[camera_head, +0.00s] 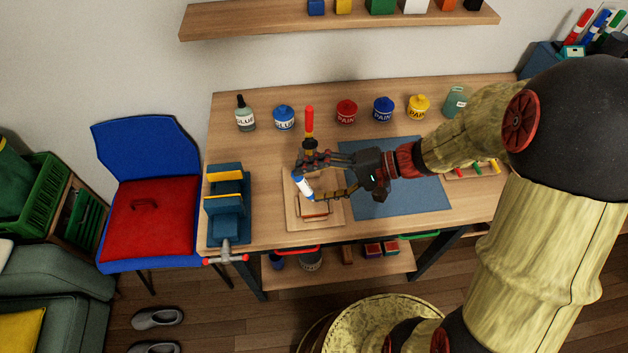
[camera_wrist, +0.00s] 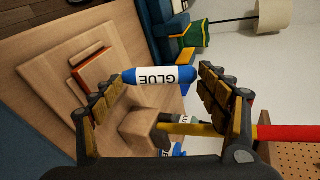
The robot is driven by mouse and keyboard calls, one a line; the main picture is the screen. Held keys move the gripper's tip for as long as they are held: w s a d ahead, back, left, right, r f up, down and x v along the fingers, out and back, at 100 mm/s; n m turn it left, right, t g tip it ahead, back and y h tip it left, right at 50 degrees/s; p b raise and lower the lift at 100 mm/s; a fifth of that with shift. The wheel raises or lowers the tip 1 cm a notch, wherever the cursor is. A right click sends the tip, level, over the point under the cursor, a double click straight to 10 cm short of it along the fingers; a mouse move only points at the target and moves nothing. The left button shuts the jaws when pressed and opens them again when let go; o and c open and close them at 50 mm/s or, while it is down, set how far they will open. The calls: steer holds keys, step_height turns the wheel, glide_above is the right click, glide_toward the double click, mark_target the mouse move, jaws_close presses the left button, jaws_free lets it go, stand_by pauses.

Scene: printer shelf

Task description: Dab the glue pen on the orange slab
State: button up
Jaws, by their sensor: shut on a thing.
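The glue pen (camera_head: 303,184) is white with blue ends and a GLUE label. My gripper (camera_head: 307,182) is shut on it, with one finger on each side; the wrist view also shows the pen (camera_wrist: 155,76) between the finger pads. The pen is tilted in the head view. The orange slab (camera_head: 316,208) lies on a light wooden board (camera_head: 295,218) on the bench, just below and right of the pen in the head view. The slab also shows in the wrist view (camera_wrist: 92,70), apart from the pen there. A finger partly hides the slab in the head view.
A red-handled tool (camera_head: 309,120) stands upright just behind my gripper. A blue vise (camera_head: 228,205) is on the left. A glue bottle (camera_head: 246,119) and several paint jars (camera_head: 347,111) line the back. A blue mat (camera_head: 400,200) lies under my arm.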

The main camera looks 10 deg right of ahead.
steer(key=shift+s+f+b, duration=0.1)
steer(key=shift+f+b, duration=0.45)
steer(key=shift+f, duration=0.1)
stand_by(1.6)
steer(key=shift+r+p, duration=2.35)
steer(key=shift+r, duration=1.3)
